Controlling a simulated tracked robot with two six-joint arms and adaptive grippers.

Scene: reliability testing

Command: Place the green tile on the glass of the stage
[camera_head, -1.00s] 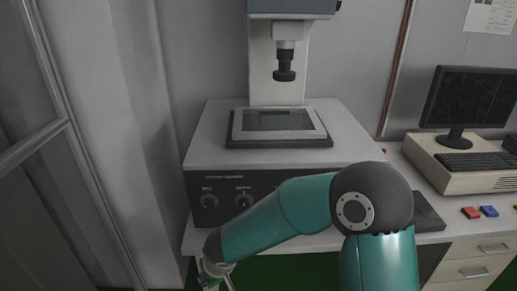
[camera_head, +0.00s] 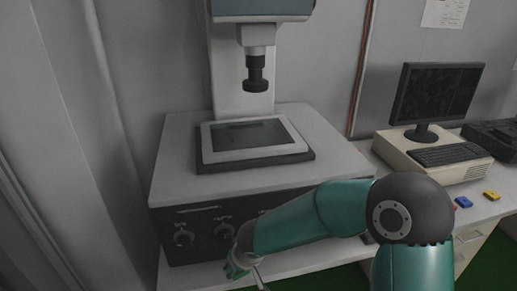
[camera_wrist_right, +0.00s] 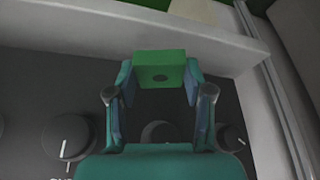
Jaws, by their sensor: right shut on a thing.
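The stage (camera_head: 308,156) sits on top of the microscope-like machine, with a white frame around its dark glass (camera_head: 250,134). The glass looks bare. My right gripper (camera_wrist_right: 158,82) is shut on the green tile (camera_wrist_right: 159,68), which shows between its fingertips in the right wrist view. In the head view my right gripper (camera_head: 242,270) hangs low in front of the machine's knob panel, below and in front of the stage. The tile cannot be made out there. My left gripper is not in view.
The objective (camera_head: 256,75) hangs above the stage. Knobs (camera_head: 184,236) stick out from the front panel. A monitor (camera_head: 435,95), a keyboard (camera_head: 448,154), a blue block (camera_head: 463,202) and a yellow block (camera_head: 491,196) are on the right. The machine's top around the stage is clear.

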